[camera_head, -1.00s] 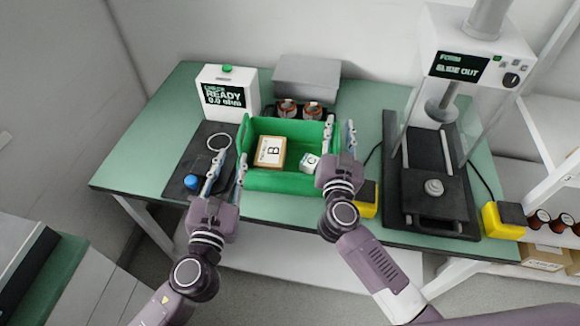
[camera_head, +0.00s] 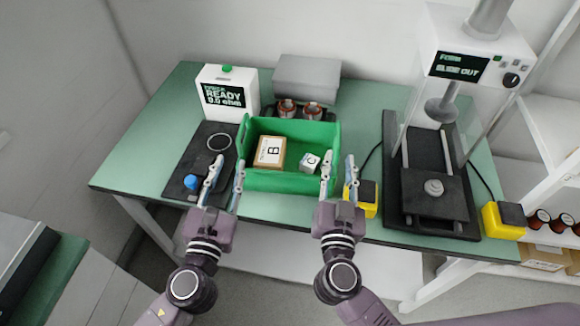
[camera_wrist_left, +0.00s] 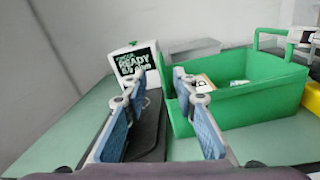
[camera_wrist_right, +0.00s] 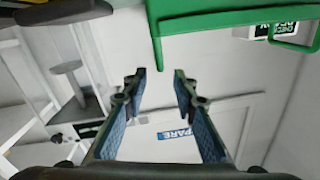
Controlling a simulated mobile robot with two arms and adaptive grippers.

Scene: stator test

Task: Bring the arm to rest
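My left gripper (camera_head: 222,186) is open and empty in the head view, in front of the left end of the green bin. Its two spread fingers also show in the left wrist view (camera_wrist_left: 156,98), with the bin to their right. My right gripper (camera_head: 338,180) is open and empty at the bin's front right corner. Its spread fingers show in the right wrist view (camera_wrist_right: 158,88) with nothing between them. The green bin (camera_head: 275,182) stands on the table and holds a box marked B (camera_head: 270,151) and a small white box marked C (camera_head: 310,163).
A READY tester (camera_head: 228,92) with a black pad (camera_head: 185,160) stands at left. A press (camera_head: 425,185) stands at right. Yellow-black blocks (camera_head: 367,208) (camera_head: 503,220) sit near the front edge. The green table (camera_head: 135,160) is bare at far left.

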